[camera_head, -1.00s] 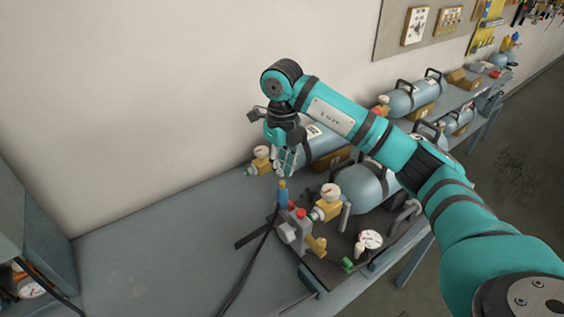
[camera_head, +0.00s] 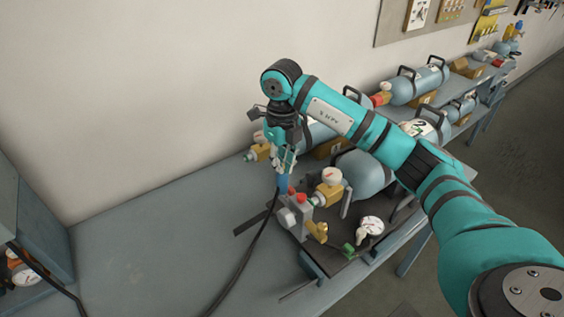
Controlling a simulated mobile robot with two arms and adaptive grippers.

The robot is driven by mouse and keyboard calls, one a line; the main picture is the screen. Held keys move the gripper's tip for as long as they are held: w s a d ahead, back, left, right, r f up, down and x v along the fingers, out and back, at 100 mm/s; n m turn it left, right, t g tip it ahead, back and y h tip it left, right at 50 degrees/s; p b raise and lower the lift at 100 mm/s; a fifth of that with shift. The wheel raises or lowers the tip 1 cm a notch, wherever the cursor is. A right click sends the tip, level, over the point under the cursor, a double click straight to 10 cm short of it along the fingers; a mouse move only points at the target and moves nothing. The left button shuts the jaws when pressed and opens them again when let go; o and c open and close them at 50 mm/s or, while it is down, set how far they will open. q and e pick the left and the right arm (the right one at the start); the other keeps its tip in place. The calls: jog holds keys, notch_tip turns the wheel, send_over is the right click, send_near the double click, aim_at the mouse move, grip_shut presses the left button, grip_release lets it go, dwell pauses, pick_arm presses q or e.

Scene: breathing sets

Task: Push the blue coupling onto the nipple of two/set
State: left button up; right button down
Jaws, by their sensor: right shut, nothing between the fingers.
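The blue coupling (camera_head: 283,183) stands upright at the near end of a breathing set, beside a grey valve block (camera_head: 297,212) with red tops. A black hose runs from around the coupling down towards the front. I cannot see the nipple itself or tell how far the coupling sits on it. My right gripper (camera_head: 283,167) points down and is shut with nothing held. Its fingertips are right over the coupling's top and hide it; I cannot tell whether they touch. My left gripper is out of view.
A white gauge on a brass regulator (camera_head: 328,196) and a blue-grey cylinder (camera_head: 362,172) are close to the right of the gripper. A second gauge (camera_head: 371,226) lies nearer. More cylinders (camera_head: 410,84) line the bench behind. The bench at left (camera_head: 140,240) is clear.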

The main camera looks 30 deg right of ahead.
jog(key=shift+s+a+f+b, duration=0.1)
jog(key=shift+s+f+b, duration=0.15)
jog(key=shift+f, duration=0.3)
jog(key=shift+w+d+r+p, duration=0.15)
jog(key=shift+r+p, duration=0.35)
jog(key=shift+r, duration=0.25)
jog(key=shift+w+d+r+p, duration=0.1)
jog(key=shift+w+r+p, duration=0.05)
jog(key=shift+r+p, duration=0.45)
jog(key=shift+r, duration=0.25)
jog(key=shift+a+r, duration=0.1)
jog(key=shift+r, duration=0.25)
notch_tip(320, 180, up, 11)
jog(key=shift+f, duration=0.15)
